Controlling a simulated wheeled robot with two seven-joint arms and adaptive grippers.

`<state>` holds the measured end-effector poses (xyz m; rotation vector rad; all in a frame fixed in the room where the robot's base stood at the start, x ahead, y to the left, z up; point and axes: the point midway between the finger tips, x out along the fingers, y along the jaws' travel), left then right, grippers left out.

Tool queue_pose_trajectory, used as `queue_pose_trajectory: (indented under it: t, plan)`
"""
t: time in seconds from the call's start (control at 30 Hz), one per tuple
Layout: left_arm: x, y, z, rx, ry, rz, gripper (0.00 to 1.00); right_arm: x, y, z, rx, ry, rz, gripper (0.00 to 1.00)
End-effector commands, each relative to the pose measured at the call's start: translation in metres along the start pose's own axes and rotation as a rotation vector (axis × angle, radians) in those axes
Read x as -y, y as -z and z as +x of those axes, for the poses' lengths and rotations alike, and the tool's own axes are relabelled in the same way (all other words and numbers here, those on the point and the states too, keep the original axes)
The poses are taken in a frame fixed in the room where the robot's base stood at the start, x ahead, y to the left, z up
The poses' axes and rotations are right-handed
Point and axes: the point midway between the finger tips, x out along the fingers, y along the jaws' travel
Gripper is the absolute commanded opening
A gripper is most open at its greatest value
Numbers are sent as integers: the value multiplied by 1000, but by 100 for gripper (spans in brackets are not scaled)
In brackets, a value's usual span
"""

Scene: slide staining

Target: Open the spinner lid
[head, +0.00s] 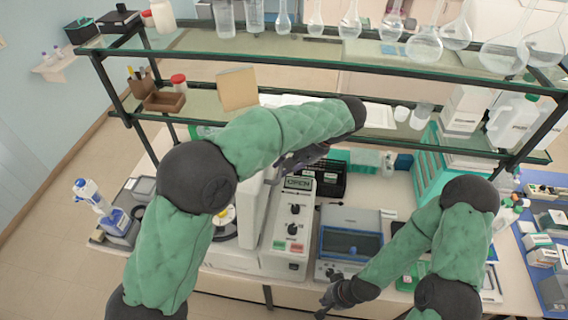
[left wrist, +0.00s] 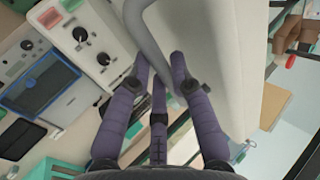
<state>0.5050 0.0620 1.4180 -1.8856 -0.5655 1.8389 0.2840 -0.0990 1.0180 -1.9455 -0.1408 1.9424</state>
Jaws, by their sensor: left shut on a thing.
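The spinner is a white machine with a control panel (head: 288,232) that carries black knobs, coloured buttons and a small display that seems to read OPEN. Its white lid (head: 254,205) stands raised and tilted beside the panel, and part of the round interior (head: 226,214) shows to its left. My left arm hides much of the lid. My left gripper (head: 305,158) is at the lid's upper end. In the left wrist view its fingers (left wrist: 159,65) are shut on the grey curved lid handle (left wrist: 150,38), against the white lid (left wrist: 222,65). My right gripper (head: 333,298) hangs low at the front, away from the spinner; its fingers are too small to judge.
A blue-lidded device (head: 350,238) stands right of the spinner. Glass shelves (head: 330,56) with flasks run above the bench, close over my left arm. A teal rack (head: 430,170) stands at the right.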

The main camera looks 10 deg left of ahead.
Motion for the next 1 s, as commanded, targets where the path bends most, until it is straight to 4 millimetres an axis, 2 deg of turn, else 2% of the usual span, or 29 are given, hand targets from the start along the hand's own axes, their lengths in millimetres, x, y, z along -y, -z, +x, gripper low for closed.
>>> queue_pose_trajectory:
  t: [0.03, 0.17, 0.2, 0.27, 0.3, 0.67, 0.83, 1.0]
  plan:
    - [-8, -4, 12, 21, 6, 18, 0, 0, 0, 1, 0, 0, 0, 0]
    - [-9, -4, 12, 21, 6, 18, 0, 0, 0, 1, 0, 0, 0, 0]
    - [-9, -4, 12, 21, 6, 18, 24, 0, 0, 1, 0, 0, 0, 0]
    - [-8, -4, 12, 21, 6, 18, 41, 0, 0, 1, 0, 0, 0, 0]
    - [-8, -4, 11, 19, 5, 17, 46, 0, 0, 1, 0, 0, 0, 0]
    - [-4, -2, 2, 9, 4, 10, 46, 0, 0, 0, 0, 0, 0, 0]
    - [-5, -1, -18, 8, 2, 9, 46, 0, 0, 0, 0, 0, 0, 0]
    - [-6, 0, -52, 8, 4, 12, 46, 0, 0, 0, 0, 0, 0, 0]
